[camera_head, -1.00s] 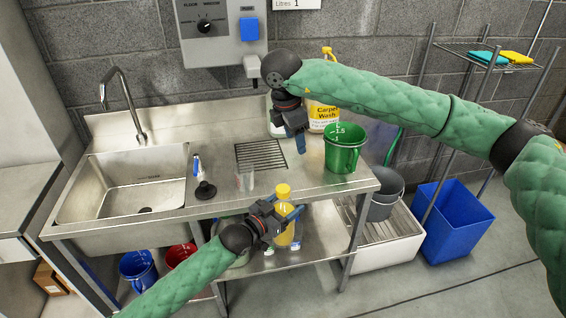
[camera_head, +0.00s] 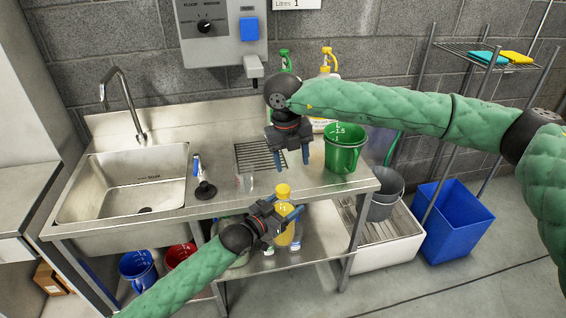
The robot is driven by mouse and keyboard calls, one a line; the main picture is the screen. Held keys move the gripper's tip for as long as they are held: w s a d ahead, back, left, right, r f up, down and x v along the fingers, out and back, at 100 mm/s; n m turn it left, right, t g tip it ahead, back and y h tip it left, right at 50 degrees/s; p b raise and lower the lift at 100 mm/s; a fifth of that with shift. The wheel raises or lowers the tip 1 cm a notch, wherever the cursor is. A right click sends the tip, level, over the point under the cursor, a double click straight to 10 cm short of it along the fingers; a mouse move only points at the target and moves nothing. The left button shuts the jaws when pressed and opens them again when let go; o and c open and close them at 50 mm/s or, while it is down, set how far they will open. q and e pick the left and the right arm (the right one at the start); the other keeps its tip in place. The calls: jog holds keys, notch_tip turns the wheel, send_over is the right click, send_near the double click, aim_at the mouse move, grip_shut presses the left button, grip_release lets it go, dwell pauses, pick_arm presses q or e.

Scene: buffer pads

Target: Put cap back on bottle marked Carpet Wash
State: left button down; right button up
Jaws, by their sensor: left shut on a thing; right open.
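A yellow bottle (camera_head: 283,233) with a yellow top (camera_head: 283,190) is in front of the sink unit's front edge. My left gripper (camera_head: 291,213) is shut on this bottle and holds it upright; any label is unreadable. My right gripper (camera_head: 294,162) is open and empty, fingers pointing down, above the counter behind the held bottle. A white bottle (camera_head: 321,125) with a yellow spout-like top (camera_head: 327,60) stands at the back wall, mostly hidden by my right arm; its label, which read Carpet Wash earlier, is mostly covered.
A green measuring jug (camera_head: 344,150) stands right of my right gripper. A green-topped bottle (camera_head: 286,60) is at the back. The sink (camera_head: 130,185) is left; a drain grate (camera_head: 258,155) is mid-counter.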

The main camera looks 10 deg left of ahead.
aim_at(283, 188)
jog(key=n, duration=0.4)
jog(key=shift+s+a+f, duration=0.3)
jog(key=shift+a, duration=0.05)
jog(key=n, duration=0.4)
jog(key=shift+s+a+n+g+y, duration=0.15)
jog(key=shift+a+n+g+y, duration=0.15)
jog(key=shift+a, duration=0.05)
jog(key=n, duration=0.4)
jog(key=shift+a, duration=0.3)
jog(key=n, duration=0.4)
jog(key=shift+a+n+y, duration=0.1)
jog(key=shift+n+y, duration=0.2)
jog(key=shift+n, duration=0.1)
jog(key=shift+f, duration=0.1)
jog(key=shift+f, duration=3.95)
